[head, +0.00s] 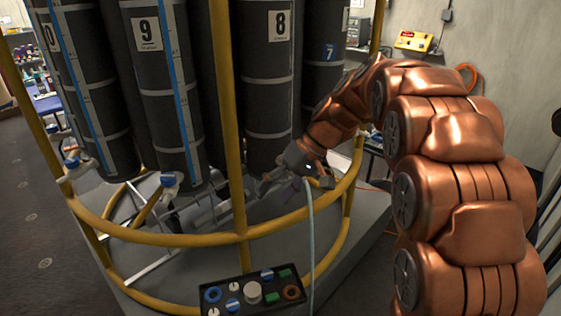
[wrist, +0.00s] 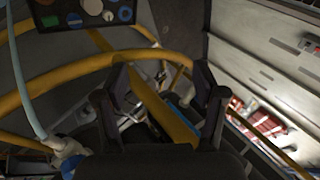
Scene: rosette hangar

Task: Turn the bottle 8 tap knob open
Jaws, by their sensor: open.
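Bottle 8 (head: 268,90) is a tall dark cylinder with a white "8" label, upright inside the yellow-railed rack in the head view. My gripper (head: 278,178) is at its foot and covers the place where its tap would show. In the wrist view my gripper (wrist: 163,98) is open, with a yellow rail between and beyond its fingers and nothing held. A white tap with a blue knob (wrist: 66,150) is at the lower left there, outside the fingers. A pale hose runs to it; I cannot tell which bottle it serves.
Bottle 9 (head: 160,90) and its blue-knobbed tap (head: 169,181) stand to the left. Yellow posts and hoops (head: 240,237) surround the bottles close to my gripper. A control panel (head: 253,295) is at the front. The pale hose (head: 310,235) hangs below my gripper.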

